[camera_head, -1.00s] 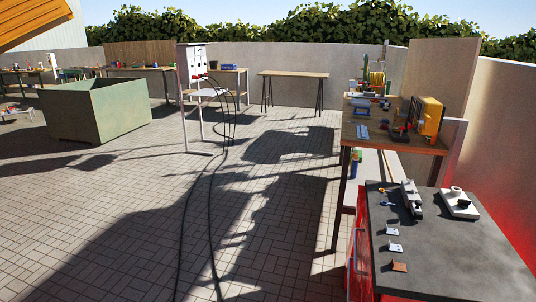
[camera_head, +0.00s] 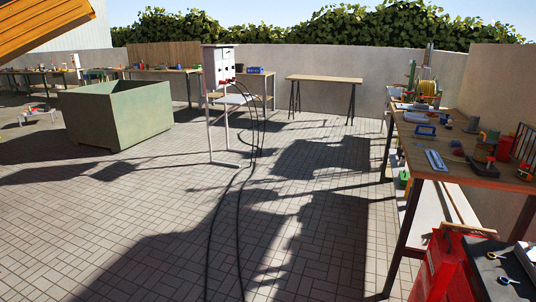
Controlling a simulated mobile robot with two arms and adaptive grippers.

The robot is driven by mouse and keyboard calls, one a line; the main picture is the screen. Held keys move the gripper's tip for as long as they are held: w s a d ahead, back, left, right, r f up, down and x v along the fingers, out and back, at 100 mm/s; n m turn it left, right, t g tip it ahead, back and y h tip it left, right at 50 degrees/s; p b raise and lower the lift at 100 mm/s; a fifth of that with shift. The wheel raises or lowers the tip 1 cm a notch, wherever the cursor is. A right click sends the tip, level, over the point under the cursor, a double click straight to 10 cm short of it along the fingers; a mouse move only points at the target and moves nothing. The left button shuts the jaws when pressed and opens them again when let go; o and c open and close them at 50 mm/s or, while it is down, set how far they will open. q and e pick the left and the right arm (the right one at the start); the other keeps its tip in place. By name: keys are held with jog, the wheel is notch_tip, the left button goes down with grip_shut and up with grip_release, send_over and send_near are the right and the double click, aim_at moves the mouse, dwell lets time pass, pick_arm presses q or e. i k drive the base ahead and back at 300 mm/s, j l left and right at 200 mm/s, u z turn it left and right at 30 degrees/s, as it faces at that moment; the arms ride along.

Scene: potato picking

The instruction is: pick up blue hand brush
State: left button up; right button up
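No thing in view can be told for sure as the blue hand brush. On the wooden table (camera_head: 455,164) at the right lie a small blue object (camera_head: 426,130) and a long pale blue object (camera_head: 436,160); both are too small to name. Another blue object (camera_head: 255,70) stands on a far bench by the back wall. Neither of my grippers is in view.
A green bin (camera_head: 122,112) stands at the left. A white cabinet on a stand (camera_head: 217,68) trails black cables (camera_head: 238,195) across the paving. A red cabinet (camera_head: 445,268) and dark tabletop (camera_head: 487,262) are at lower right. The middle paving is mostly open.

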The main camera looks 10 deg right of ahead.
aim_at(428, 135)
jog(key=i+l+z, duration=0.15)
jog(key=i+z, duration=0.35)
jog(key=i, duration=0.45)
jog(key=i+j+z, duration=0.2)
jog(key=i+z, duration=0.3)
jog(key=i, duration=0.4)
jog(key=i+j+z, duration=0.15)
jog(key=i+z, duration=0.25)
jog(key=i+j+z, duration=0.25)
jog(key=i+z, duration=0.2)
jog(key=i+j+z, duration=0.55)
jog(key=j+z, duration=0.3)
jog(key=l, duration=0.1)
